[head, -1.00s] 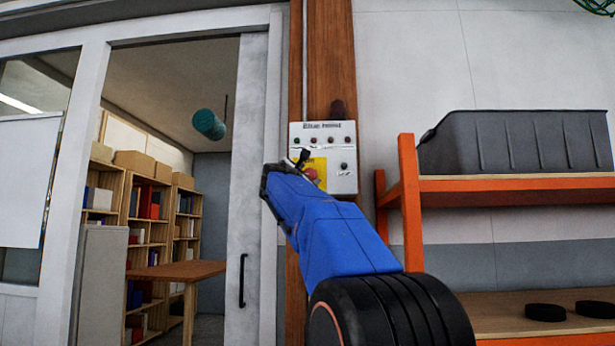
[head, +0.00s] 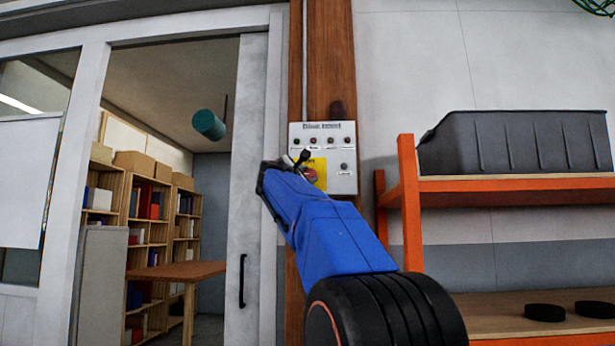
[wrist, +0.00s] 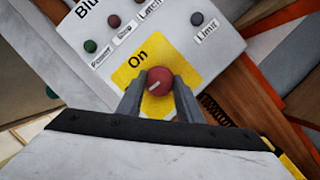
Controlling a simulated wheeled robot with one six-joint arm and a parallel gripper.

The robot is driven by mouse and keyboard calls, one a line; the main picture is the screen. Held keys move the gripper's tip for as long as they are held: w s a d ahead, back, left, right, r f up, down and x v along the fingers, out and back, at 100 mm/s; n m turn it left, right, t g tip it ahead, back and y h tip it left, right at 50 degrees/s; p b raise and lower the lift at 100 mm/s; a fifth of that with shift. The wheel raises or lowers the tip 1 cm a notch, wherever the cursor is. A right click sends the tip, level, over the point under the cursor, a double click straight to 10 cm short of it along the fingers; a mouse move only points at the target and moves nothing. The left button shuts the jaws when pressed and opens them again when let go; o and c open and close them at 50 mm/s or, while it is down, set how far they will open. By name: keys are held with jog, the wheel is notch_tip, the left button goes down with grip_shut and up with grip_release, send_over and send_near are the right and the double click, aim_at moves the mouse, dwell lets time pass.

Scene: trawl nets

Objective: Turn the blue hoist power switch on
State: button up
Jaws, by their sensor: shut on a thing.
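A white control panel (head: 343,134) is mounted on a brown wooden post. Its heading in the wrist view starts "Blu", the rest cut off. A round red knob (wrist: 159,82) with a short white mark sits on a yellow plate (wrist: 128,68) printed "On". The white mark slants and lies on the knob's lower left. My gripper (wrist: 158,98) is shut on the knob, one finger on each side. In the head view the knob (head: 311,174) is partly hidden by my gripper (head: 303,160).
Right of the post stands an orange shelf (head: 409,200) with a black bin (head: 515,143). Left is a door frame (head: 250,150) with bookshelves behind.

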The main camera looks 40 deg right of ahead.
jog(key=m, duration=0.1)
jog(key=m+g, duration=0.1)
jog(key=m, duration=0.3)
jog(key=shift+w+a+r+g, duration=0.1)
jog(key=shift+w+r+g, duration=0.15)
jog(key=shift+g, duration=0.15)
jog(key=m+y, duration=0.1)
jog(key=m, duration=0.2)
jog(key=shift+r+m+g, duration=0.15)
jog(key=shift+m+g, duration=0.25)
jog(key=m+y, duration=0.1)
jog(key=m, duration=0.3)
jog(key=shift+s+r+g+y, duration=0.1)
jog(key=shift+g+y, duration=0.2)
jog(key=shift+y, duration=0.1)
jog(key=shift+m+y, duration=0.7)
jog(key=shift+m, duration=0.9)
jog(key=o, duration=1)
jog(key=shift+d, duration=0.2)
jog(key=shift+a, duration=0.1)
